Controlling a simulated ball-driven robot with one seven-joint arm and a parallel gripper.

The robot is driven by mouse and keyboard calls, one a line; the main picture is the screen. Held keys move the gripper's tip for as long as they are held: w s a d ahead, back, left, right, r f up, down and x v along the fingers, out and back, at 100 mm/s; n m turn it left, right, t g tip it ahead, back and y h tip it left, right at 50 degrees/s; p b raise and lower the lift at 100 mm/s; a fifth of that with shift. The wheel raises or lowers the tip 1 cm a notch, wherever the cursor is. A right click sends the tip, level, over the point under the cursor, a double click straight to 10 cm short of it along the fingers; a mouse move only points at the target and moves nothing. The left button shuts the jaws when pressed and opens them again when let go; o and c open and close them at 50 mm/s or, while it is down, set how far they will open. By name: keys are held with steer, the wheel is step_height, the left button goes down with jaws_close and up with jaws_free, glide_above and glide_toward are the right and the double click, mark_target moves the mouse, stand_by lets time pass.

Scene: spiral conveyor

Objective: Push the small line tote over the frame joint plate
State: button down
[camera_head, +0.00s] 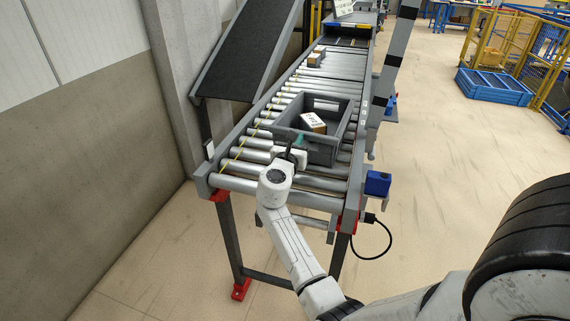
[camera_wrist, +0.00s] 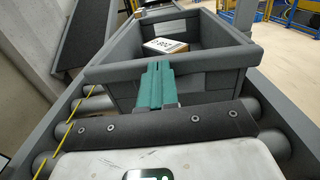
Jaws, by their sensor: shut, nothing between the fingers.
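The grey open-topped tote (camera_head: 322,152) sits on the conveyor rollers near their front end, with a white-and-brown carton (camera_head: 313,123) inside. In the wrist view the tote (camera_wrist: 205,83) fills the upper middle, with the carton (camera_wrist: 168,47) behind its near wall. My gripper (camera_head: 299,139) is at the tote's near side. Its teal fingers (camera_wrist: 157,85) are together and empty, overlapping the near wall in view; I cannot tell whether they touch it. A flat grey section (camera_head: 342,64) lies farther along the conveyor; I cannot tell whether it is the frame joint plate.
A small brown box (camera_head: 315,59) sits farther up the line. Side rails (camera_head: 356,165) border the rollers (camera_head: 240,168). A black inclined belt (camera_head: 247,48) rises at the left. A blue box (camera_head: 378,183) is fixed outside the right rail.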

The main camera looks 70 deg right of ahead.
steer(key=d, duration=0.3)
steer(key=d+b, duration=0.1)
steer(key=d, duration=0.2)
steer(key=d+b, duration=0.1)
steer(key=d, duration=0.3)
steer(key=shift+w, duration=0.3)
